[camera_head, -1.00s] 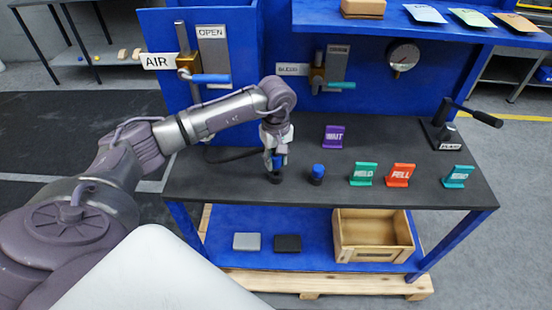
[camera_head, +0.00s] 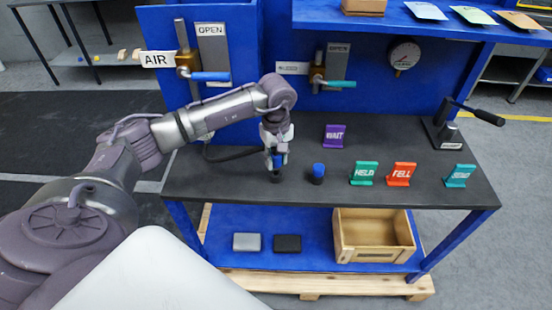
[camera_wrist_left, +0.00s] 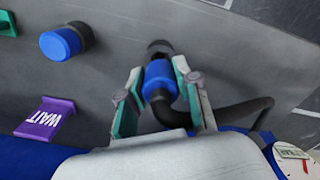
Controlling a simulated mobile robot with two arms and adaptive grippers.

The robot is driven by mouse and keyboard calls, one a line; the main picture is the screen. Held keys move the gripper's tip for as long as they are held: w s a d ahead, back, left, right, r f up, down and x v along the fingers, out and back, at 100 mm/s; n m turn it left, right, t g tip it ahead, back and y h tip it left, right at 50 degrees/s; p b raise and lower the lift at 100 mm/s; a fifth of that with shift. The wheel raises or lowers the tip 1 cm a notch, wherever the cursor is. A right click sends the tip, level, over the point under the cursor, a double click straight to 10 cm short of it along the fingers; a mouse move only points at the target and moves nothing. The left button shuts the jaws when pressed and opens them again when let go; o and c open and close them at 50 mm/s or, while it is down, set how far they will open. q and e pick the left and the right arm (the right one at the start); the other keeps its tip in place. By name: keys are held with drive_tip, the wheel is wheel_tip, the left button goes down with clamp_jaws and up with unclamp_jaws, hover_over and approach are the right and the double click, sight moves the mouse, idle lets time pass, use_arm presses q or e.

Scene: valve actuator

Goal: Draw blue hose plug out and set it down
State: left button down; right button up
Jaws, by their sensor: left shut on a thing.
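My left gripper (camera_head: 277,152) is over the left part of the dark bench top. It is shut on the blue hose plug (camera_wrist_left: 158,80), which sits between its two green-padded fingers in the left wrist view. The blue plug shows partly in the head view (camera_head: 280,160), just above a dark round socket (camera_head: 276,177). The socket also shows beyond the plug in the left wrist view (camera_wrist_left: 160,47). I cannot tell whether the plug's end is still inside it. A black hose (camera_wrist_left: 235,115) runs from the plug. My right gripper is not in view.
A blue-capped fitting (camera_head: 317,171) stands just right of the socket. A purple WAIT tag (camera_head: 334,136), a green tag (camera_head: 363,173), a red tag (camera_head: 401,174) and a teal tag (camera_head: 459,176) stand farther right.

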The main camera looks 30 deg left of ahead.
sight(276, 166)
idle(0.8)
use_arm(q)
drive_tip(key=shift+f+b, duration=1.65)
drive_tip(key=shift+b, duration=0.15)
drive_tip(key=c, duration=0.7)
unclamp_jaws()
drive_tip(key=shift+r, duration=0.1)
wheel_tip(276, 166, up, 12)
drive_tip(key=shift+f, duration=0.1)
